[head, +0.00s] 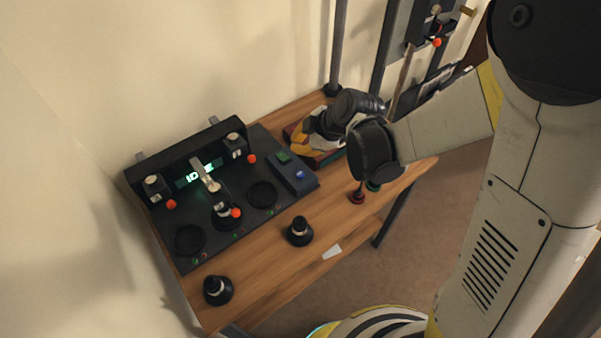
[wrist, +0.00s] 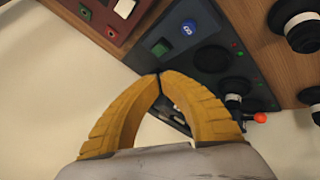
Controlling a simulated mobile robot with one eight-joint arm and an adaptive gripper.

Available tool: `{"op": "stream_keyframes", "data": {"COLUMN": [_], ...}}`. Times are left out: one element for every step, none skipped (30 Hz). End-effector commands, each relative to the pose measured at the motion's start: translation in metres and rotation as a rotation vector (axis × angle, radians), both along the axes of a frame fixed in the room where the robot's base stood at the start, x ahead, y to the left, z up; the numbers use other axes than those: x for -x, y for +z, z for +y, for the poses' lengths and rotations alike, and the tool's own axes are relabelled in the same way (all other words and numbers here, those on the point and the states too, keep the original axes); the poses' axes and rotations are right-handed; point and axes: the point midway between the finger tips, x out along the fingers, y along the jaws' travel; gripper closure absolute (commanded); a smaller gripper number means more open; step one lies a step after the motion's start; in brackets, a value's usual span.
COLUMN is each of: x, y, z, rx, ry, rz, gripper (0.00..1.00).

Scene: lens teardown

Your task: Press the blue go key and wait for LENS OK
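The blue key (head: 300,175) sits on a dark blue box (head: 308,184) at the right end of the black station, next to a green key (head: 283,157). The wrist view also shows the blue key (wrist: 187,28) and the green key (wrist: 161,47). The station's display (head: 199,174) glows green; "ID" and an "E" show, with part hidden behind a lever. My gripper (head: 299,151) is beyond the key box in the head view, apart from the blue key. In the wrist view its yellow fingertips (wrist: 160,75) meet with nothing seen between them.
The station (head: 210,250) has round wells and orange-knobbed levers; a black lens part (head: 226,215) stands in the middle. Two more lens parts (head: 299,232) (head: 218,290) and a white card (head: 332,252) lie on the wooden table.

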Motion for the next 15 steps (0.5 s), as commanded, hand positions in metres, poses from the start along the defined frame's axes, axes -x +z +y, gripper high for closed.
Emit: {"op": "stream_keyframes", "data": {"x": [0.0,0.0,0.0,0.0,0.0,0.0,0.0,0.0,0.0,0.0,0.0,0.0,0.0,0.0,0.0], "y": [-0.005,-0.008,-0.012,-0.015,-0.019,-0.024,-0.028,-0.032,-0.038,-0.042,-0.047,-0.053,-0.058,-0.062,-0.068], "z": [0.0,0.0,0.0,0.0,0.0,0.0,0.0,0.0,0.0,0.0,0.0,0.0,0.0,0.0,0.0], "rx": [0.0,0.0,0.0,0.0,0.0,0.0,0.0,0.0,0.0,0.0,0.0,0.0,0.0,0.0,0.0], "ry": [0.0,0.0,0.0,0.0,0.0,0.0,0.0,0.0,0.0,0.0,0.0,-0.001,0.0,-0.001,-0.001], "rz": [0.0,0.0,0.0,0.0,0.0,0.0,0.0,0.0,0.0,0.0,0.0,0.0,0.0,0.0,0.0], "gripper": [1.0,1.0,1.0,1.0,1.0,1.0,1.0,1.0,1.0,1.0,1.0,1.0,1.0,1.0,1.0]}}
